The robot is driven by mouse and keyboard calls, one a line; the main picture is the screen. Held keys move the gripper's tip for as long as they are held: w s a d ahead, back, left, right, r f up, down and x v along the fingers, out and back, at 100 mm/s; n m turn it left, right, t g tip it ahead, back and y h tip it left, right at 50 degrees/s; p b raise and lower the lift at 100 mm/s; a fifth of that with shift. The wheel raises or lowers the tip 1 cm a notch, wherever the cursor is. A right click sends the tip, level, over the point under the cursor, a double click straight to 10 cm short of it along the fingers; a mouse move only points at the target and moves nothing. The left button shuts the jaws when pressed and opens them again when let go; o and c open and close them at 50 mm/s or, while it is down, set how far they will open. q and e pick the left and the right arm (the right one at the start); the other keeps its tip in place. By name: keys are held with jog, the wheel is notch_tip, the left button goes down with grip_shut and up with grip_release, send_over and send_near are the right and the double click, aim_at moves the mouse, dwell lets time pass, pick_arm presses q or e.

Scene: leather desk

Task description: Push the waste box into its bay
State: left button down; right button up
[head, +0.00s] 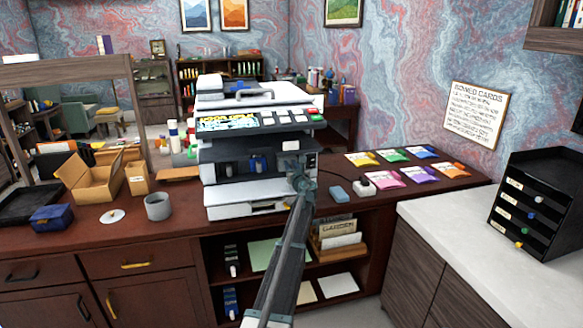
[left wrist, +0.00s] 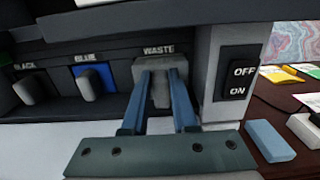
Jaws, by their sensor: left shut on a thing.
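The printer (head: 222,182) stands on the brown desk with its dark front section open. In the left wrist view, slots marked BLACK, BLUE and WASTE run along its front. The grey waste box (left wrist: 160,68) sits under the WASTE label, with its grip facing me. My left gripper (head: 301,180) reaches the right part of the printer front; in the left wrist view its two blue fingers (left wrist: 160,92) are shut on the waste box's grip. The box's depth in the bay is hard to tell, and the head view hides it behind my gripper. My right gripper is not in view.
Right of the waste slot is an OFF/ON switch (left wrist: 238,79). A blue block (head: 338,193) and a white socket block (head: 365,190) lie close by on the desk, with colored packets (head: 385,179) beyond. A grey cup (head: 158,207) and open carton (head: 92,178) stand left.

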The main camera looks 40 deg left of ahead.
aim_at(288, 160)
pick_arm(q)
jog(key=shift+x, duration=1.8)
jog(key=c, duration=0.6)
grip_release()
jog(key=shift+w, duration=0.1)
jog(key=shift+d, duration=0.1)
jog(key=v, duration=1.3)
jog(key=shift+s+d, duration=0.15)
jog(key=shift+s, duration=0.25)
